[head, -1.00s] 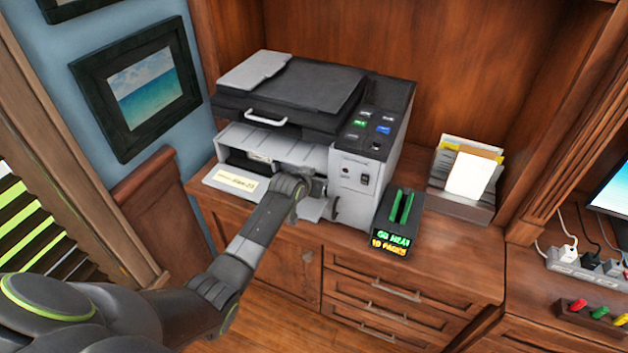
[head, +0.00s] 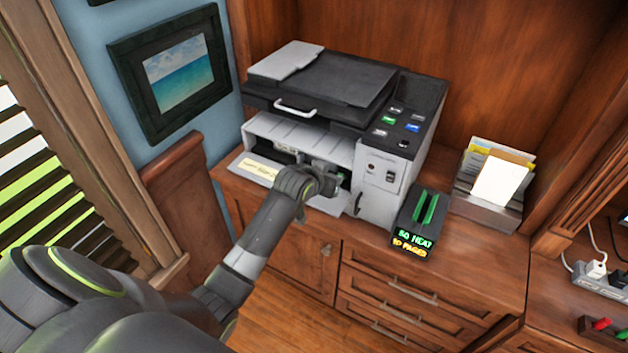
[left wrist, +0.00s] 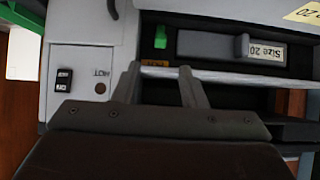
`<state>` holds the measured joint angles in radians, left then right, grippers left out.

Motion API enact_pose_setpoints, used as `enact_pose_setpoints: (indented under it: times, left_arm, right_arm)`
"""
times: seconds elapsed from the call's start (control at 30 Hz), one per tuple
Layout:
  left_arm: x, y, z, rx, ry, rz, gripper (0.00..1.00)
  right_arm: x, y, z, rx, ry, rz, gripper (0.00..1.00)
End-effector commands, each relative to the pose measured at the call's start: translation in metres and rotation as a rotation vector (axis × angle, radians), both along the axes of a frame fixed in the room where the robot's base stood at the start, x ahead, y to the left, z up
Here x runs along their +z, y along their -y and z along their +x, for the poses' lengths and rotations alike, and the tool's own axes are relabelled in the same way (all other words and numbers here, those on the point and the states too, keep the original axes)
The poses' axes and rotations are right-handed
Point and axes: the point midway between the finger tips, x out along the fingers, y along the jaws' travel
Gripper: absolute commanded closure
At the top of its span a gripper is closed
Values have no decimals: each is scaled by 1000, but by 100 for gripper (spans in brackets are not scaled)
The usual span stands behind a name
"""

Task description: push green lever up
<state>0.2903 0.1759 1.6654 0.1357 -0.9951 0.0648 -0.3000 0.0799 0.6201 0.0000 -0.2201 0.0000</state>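That view looks upside down. My left gripper (left wrist: 158,75) is open, its two fingers apart with nothing between them. The fingertips are close to the lever but appear short of it; I cannot tell the exact gap. In the head view my left gripper (head: 330,176) reaches into the printer's (head: 318,90) front opening and hides most of that area. My right gripper is not in view.
The printer's right panel (head: 382,180) stands close beside the gripper. The open front flap (head: 258,170) is below and left. A black box with green slots (head: 420,222) and a paper holder (head: 495,185) are to the right on the wood cabinet.

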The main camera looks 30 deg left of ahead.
Motion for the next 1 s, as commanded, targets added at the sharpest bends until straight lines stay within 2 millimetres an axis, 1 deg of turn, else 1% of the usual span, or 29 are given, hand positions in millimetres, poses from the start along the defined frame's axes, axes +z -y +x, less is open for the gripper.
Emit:
enact_pose_setpoints:
  times: [0.03, 0.3, 0.5, 0.7, 1.0]
  left_arm:
    - [4, 0, -7, 0, 2, 0, 62]
    - [29, -2, -41, -1, 2, 1, 62]
    - [44, -2, -62, 0, 3, 0, 62]
    - [52, -3, -73, -1, 0, 1, 62]
    - [53, -3, -74, 0, 0, 0, 62]
  right_arm:
    - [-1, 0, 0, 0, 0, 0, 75]
    - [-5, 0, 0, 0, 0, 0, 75]
    - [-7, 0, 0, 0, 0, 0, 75]
    - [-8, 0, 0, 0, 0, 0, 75]
    - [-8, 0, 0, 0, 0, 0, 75]
